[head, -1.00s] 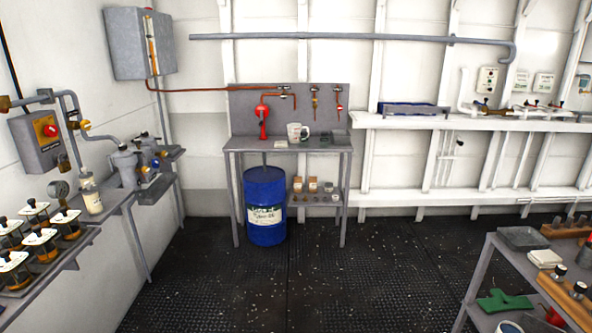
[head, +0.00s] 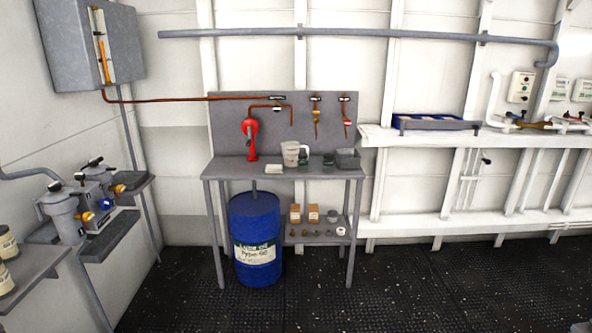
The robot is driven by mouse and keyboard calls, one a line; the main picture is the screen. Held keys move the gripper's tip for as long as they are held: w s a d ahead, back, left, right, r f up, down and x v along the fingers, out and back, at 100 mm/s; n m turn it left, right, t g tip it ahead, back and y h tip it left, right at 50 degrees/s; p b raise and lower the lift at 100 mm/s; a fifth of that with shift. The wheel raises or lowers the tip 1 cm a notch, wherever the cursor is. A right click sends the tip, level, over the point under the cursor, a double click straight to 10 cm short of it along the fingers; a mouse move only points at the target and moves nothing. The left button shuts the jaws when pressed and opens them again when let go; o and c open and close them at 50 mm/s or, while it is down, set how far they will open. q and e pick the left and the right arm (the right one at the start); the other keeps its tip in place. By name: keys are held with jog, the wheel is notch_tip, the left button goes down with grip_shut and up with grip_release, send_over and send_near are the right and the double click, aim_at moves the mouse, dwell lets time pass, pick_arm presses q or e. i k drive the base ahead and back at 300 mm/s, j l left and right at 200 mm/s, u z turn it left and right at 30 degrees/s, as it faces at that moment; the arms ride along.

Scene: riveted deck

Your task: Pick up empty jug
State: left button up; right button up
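A pale, translucent jug (head: 291,153) with a handle on its right side stands upright on the grey workbench (head: 222,168) against the back wall. Whether it holds anything cannot be told from here. A red hand pump (head: 251,138) stands to its left on the bench. A small dark green item (head: 328,160) and a dark grey tray (head: 347,158) are to its right. Neither of my grippers shows in the head view.
A blue drum (head: 255,225) stands under the bench's left part. A lower shelf (head: 322,239) holds small boxes and tins. A side shelf with grey filter housings (head: 68,215) runs along the left wall. Dark floor (head: 300,308) in front is clear.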

aim_at(290, 150)
jog(key=i+z, duration=0.2)
jog(key=i, duration=0.5)
jog(key=i+j+z, duration=0.2)
jog(key=i, duration=0.55)
jog(key=i+l+z, duration=0.1)
jog(key=i+z, duration=0.15)
jog(key=i, duration=1.3)
